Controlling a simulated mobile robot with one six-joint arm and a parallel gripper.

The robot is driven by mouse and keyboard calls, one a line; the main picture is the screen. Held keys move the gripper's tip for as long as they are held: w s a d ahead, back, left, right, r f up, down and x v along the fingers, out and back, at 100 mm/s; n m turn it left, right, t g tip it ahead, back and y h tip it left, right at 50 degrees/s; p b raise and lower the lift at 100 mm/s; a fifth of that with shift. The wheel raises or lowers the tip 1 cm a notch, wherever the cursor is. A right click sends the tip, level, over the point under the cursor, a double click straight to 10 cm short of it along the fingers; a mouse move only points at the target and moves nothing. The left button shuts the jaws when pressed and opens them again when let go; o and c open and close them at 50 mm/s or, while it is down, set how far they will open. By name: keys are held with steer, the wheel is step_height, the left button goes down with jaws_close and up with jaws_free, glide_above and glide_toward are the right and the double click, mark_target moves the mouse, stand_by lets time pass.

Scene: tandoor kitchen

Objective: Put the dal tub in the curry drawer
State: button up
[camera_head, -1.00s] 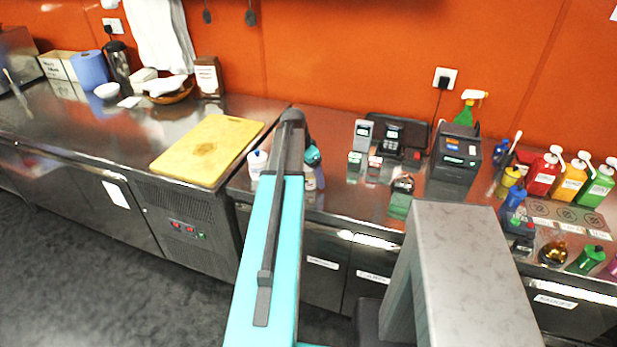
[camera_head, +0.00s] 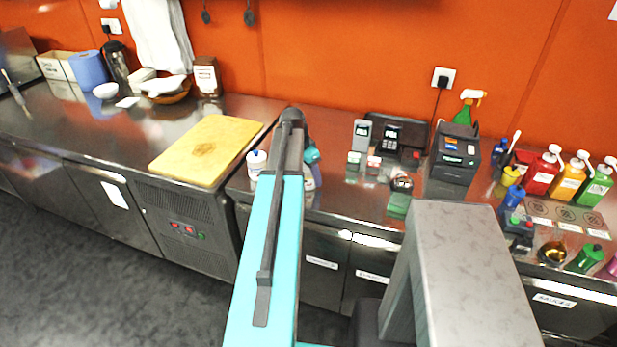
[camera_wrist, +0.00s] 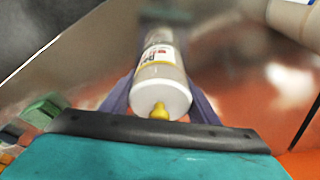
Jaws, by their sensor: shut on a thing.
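In the wrist view, a white cylindrical tub (camera_wrist: 162,85) with a yellow tip, a yellow band and a printed label lies between the purple fingers of my gripper (camera_wrist: 160,98). The gripper is shut on it. The label is too blurred to read surely, so I cannot confirm that this is the dal tub. In the head view my arm hides most of the gripper and the held tub. Labelled drawer fronts (camera_head: 321,245) sit below the right counter and look shut. Their labels are too small to read, so I cannot tell which is the curry drawer.
A white tub with a blue lid (camera_head: 257,163) stands on the counter left of my arm. A yellow cutting board (camera_head: 207,150) lies further left. A card reader (camera_head: 392,135), a black box-shaped device (camera_head: 456,153) and several sauce bottles (camera_head: 570,180) stand to the right.

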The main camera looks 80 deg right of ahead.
steer(key=shift+r, duration=0.2)
steer(key=shift+r+b, duration=0.9)
steer(key=shift+r, duration=0.7)
steer(key=shift+a, duration=0.9)
steer(key=s+a+r+b, duration=0.1)
steer(key=a+b, duration=0.3)
steer(key=a, duration=1)
steer(key=shift+s+r, duration=0.2)
steer(key=shift+s, duration=0.2)
steer(key=shift+w, duration=0.15)
